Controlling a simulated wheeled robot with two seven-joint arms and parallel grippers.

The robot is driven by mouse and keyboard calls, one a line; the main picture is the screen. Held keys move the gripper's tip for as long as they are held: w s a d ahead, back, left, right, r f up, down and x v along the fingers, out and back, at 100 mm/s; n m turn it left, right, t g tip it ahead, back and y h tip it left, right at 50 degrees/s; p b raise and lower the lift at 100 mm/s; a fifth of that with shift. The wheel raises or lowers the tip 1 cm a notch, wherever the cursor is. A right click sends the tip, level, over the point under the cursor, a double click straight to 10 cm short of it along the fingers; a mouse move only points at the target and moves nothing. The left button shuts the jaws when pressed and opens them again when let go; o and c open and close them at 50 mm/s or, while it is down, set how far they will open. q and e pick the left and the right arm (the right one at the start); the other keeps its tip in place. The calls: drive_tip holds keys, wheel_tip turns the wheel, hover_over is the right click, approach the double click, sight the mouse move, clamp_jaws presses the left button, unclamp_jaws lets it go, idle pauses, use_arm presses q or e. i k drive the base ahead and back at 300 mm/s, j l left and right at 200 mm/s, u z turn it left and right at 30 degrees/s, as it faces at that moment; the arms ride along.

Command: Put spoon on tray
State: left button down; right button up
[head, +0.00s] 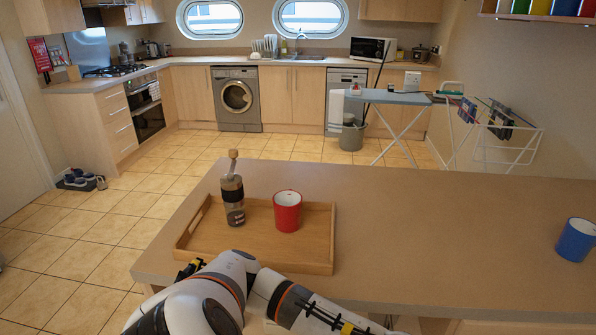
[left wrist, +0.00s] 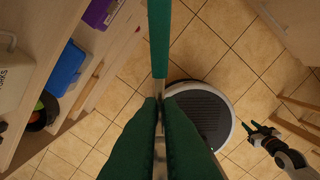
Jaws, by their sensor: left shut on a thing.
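The tray (head: 320,262) is a shallow wooden one on the near left of the counter. It holds a pepper grinder (head: 233,205) and a red cup (head: 287,212). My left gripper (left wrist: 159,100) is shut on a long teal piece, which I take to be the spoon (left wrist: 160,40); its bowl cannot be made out. The floor shows below it in the left wrist view. The left fingertips cannot be made out in the head view. My right gripper (left wrist: 252,134) shows small in the left wrist view, with nothing visible in it; its opening is unclear.
A blue cup (head: 576,240) stands at the counter's right end. The counter (head: 430,230) is clear between the tray and that cup. Open shelves at the left of the left wrist view hold a blue box (left wrist: 64,68) and a purple one (left wrist: 100,12).

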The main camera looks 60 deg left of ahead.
sight(238, 248)
drive_tip(key=k+j+z, duration=1)
drive_tip(key=i+j, duration=0.05)
drive_tip(key=j, duration=0.05)
